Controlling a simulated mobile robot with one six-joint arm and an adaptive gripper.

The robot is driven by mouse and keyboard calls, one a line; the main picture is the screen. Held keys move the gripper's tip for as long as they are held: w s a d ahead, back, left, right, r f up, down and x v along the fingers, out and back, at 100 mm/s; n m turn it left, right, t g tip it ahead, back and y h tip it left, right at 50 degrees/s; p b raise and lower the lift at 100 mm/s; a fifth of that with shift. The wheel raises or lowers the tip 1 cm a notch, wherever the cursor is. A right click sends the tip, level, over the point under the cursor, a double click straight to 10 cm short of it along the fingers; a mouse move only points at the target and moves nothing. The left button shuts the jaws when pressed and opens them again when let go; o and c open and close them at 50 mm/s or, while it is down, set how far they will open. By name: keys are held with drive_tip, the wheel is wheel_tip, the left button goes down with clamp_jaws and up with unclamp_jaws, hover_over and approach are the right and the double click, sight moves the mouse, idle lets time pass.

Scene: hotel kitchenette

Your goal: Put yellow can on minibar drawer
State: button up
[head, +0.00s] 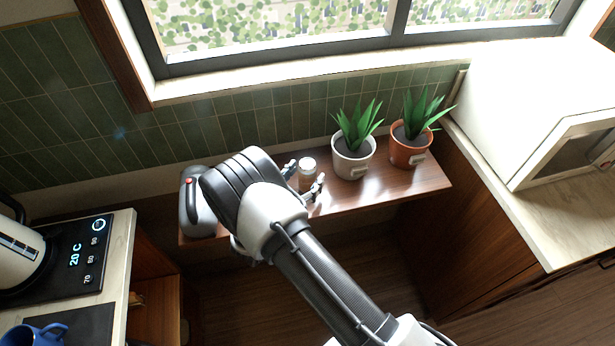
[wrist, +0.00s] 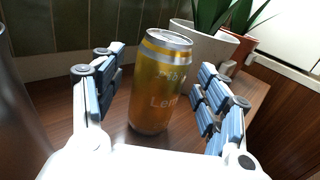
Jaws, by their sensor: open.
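The yellow can (wrist: 157,85) stands upright on the brown wooden shelf (wrist: 70,108), between the two open fingers of my gripper (wrist: 160,105) in the wrist view. Gaps show between the can and both fingers. In the head view the can (head: 307,168) shows mostly by its pale top, next to my gripper (head: 305,182). My arm covers part of the shelf (head: 400,190) there. I cannot make out a minibar drawer for certain in either view.
A white pot with a plant (head: 352,158) stands just right of the can, and an orange pot (head: 409,148) beyond it. A grey object with a red button (head: 194,205) stands at the shelf's left end. A kettle (head: 22,250) and a microwave (head: 545,120) flank the shelf on counters.

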drive_tip(key=shift+w, duration=0.15)
drive_tip(key=shift+c, duration=0.6)
drive_tip(key=c, duration=1.4)
drive_tip(key=shift+o, duration=0.2)
drive_tip(key=shift+r, duration=0.15)
wheel_tip(320, 180, up, 20)
drive_tip(key=p, duration=0.4)
drive_tip(key=shift+p, duration=0.3)
